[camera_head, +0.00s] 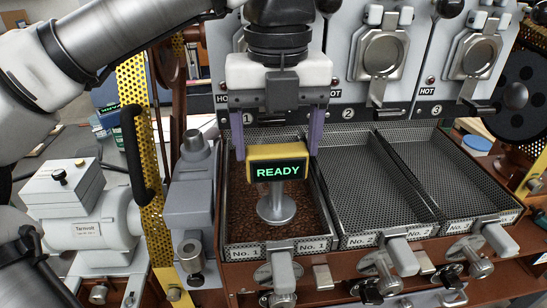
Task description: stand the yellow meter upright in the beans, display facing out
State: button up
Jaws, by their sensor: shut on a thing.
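The yellow meter (277,153) has a dark display that reads READY in green and faces the camera. A grey stem with a round disc (276,208) hangs below it. My gripper (279,150) comes down from above, its purple fingers on either side of the meter, shut on it. The meter is upright over the No. 1 tray (225,210), which holds brown beans (243,215). I cannot tell whether the disc touches the beans or is just above them.
Two empty mesh trays, the middle one (375,190) and the right one (450,178), lie to the right. Roaster fronts with handles and round doors (385,53) stand behind. A grey motor housing (85,222) and a yellow perforated guard (158,225) are at left. Tray handles (284,270) jut forward.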

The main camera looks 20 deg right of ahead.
aim_at(276, 172)
notch_tip(276, 172, down, 5)
jog(key=shift+s+f+p, duration=0.1)
jog(key=shift+p, duration=0.45)
jog(key=shift+w+f+p, duration=0.1)
jog(key=shift+w+p, duration=0.1)
jog(key=shift+p, duration=0.1)
jog(key=shift+f, duration=0.15)
jog(key=shift+f, duration=0.1)
jog(key=shift+f+b, duration=0.15)
jog(key=shift+b, duration=0.15)
jog(key=o, duration=1.6)
jog(key=shift+c, duration=0.2)
